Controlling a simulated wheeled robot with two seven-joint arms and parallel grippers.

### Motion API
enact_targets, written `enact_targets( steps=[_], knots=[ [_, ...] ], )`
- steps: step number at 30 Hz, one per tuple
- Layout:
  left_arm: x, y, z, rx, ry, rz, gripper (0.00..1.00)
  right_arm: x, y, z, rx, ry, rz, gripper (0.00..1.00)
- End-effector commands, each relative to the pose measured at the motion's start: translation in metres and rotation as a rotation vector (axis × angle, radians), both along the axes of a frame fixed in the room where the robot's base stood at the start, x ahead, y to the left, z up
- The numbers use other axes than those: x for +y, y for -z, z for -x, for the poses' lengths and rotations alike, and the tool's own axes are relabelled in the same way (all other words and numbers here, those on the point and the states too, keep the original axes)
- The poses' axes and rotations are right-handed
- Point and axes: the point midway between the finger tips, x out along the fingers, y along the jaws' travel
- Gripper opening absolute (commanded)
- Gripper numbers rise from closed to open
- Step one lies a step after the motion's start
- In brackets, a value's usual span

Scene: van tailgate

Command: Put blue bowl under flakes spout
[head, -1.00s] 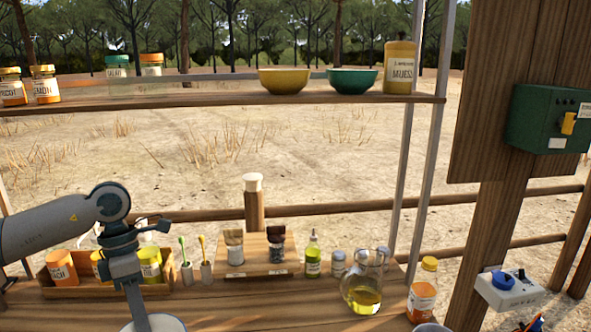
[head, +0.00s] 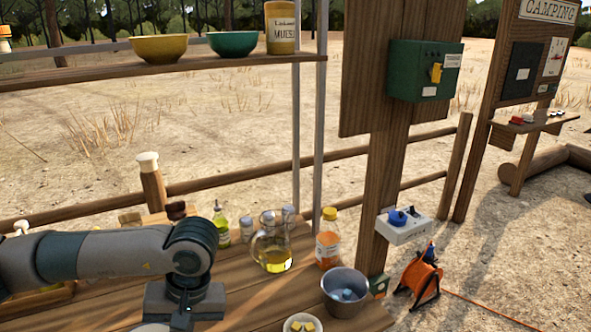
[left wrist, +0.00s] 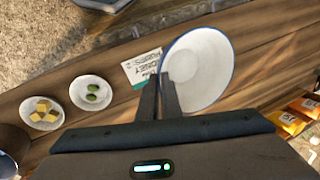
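The blue bowl shows in the left wrist view as a white bowl (left wrist: 205,65) with a thin blue rim. My left gripper (left wrist: 158,85) has its two fingers close together at the bowl's near rim, one inside and one outside, and looks shut on it. In the head view my left arm comes in from the left, and its hand (head: 185,300) is over the front of the wooden counter. A sliver of the white bowl (head: 150,328) shows at the bottom edge there. Whether the bowl touches the counter is unclear. My right gripper and the flakes spout are not in view.
A metal pot (head: 345,292), an orange-labelled bottle (head: 328,240) and a glass oil jug (head: 271,245) stand at the counter's right end. Plates of yellow cubes (left wrist: 41,113) and olives (left wrist: 90,93) lie beside a card (left wrist: 143,66). Orange packets (left wrist: 290,120) lie at right.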

Motion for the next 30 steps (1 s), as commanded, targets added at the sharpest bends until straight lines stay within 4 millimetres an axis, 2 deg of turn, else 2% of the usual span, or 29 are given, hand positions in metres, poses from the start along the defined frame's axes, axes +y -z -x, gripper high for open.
enact_targets(
  steps=[3, 9, 30],
  knots=[
    [-0.015, -0.001, -0.002, -0.001, 0.180, -0.001, 0.00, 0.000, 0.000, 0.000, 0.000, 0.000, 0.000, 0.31],
    [-0.025, -0.001, -0.003, 0.001, 0.331, 0.001, 0.00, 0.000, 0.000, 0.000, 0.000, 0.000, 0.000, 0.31],
    [-0.027, -0.001, -0.003, 0.002, 0.349, 0.001, 0.00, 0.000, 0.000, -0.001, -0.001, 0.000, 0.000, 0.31]
  ],
)
